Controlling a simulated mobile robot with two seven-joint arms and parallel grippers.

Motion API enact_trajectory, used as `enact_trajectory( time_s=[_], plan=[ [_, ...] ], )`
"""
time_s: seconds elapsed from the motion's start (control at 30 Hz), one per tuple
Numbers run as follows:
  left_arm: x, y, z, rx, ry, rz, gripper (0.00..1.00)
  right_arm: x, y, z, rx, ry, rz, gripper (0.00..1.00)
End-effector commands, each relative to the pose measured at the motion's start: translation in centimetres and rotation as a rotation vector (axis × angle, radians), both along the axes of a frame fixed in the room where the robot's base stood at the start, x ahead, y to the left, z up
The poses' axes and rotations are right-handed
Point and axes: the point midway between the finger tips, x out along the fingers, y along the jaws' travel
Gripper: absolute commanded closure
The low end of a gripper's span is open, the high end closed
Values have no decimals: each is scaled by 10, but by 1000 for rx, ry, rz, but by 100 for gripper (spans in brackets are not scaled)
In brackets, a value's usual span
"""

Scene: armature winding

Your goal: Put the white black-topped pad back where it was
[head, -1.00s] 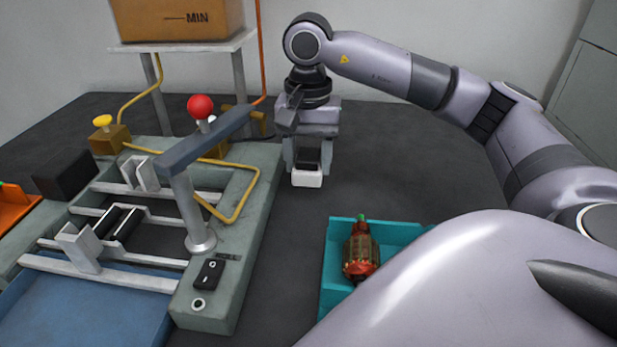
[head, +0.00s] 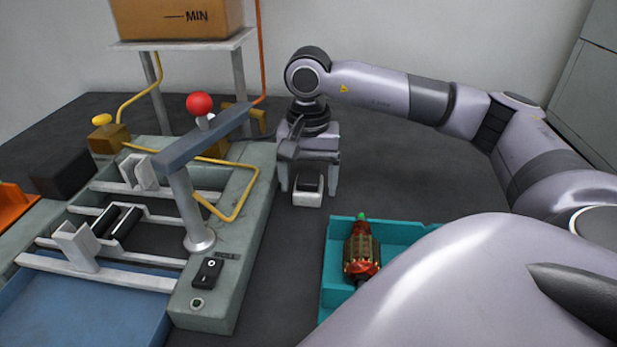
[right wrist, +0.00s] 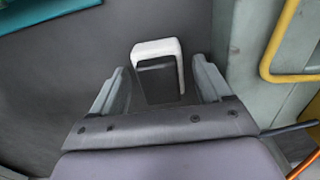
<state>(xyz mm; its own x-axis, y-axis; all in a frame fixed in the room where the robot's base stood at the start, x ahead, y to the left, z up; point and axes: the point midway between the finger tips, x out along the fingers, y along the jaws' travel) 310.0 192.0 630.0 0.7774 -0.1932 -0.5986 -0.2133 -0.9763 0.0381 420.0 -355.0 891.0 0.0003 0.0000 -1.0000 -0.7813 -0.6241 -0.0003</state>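The white black-topped pad (head: 307,197) stands on the dark surface, between the green-grey machine frame and the teal tray. My right gripper (head: 309,188) is over it, pointing down, with one finger on each side. In the right wrist view the fingers (right wrist: 163,85) are spread, with a gap between each finger and the pad. The pad's white rim (right wrist: 156,46) shows there beyond the fingertips. My left gripper is not in view.
The machine frame (head: 232,262) with a post and red-knobbed lever (head: 200,104) stands left of the gripper. A teal tray (head: 398,238) holding a copper-red armature (head: 361,250) is at the front right. A cardboard box (head: 180,20) sits on a stand behind. Dark surface behind the gripper is clear.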

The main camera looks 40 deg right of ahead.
Motion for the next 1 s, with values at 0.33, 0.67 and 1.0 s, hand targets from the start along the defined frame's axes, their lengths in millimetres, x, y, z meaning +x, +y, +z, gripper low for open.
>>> enact_trajectory(
  time_s=[0.33, 0.67, 1.0],
  plan=[
    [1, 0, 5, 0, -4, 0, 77, 1, 1, 17, 2, -4, 0, 22],
    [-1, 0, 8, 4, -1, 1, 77, 1, 1, 89, 2, -4, 0, 22],
    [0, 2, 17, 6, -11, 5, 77, 1, 0, 124, 0, 0, 0, 22]
  ],
)
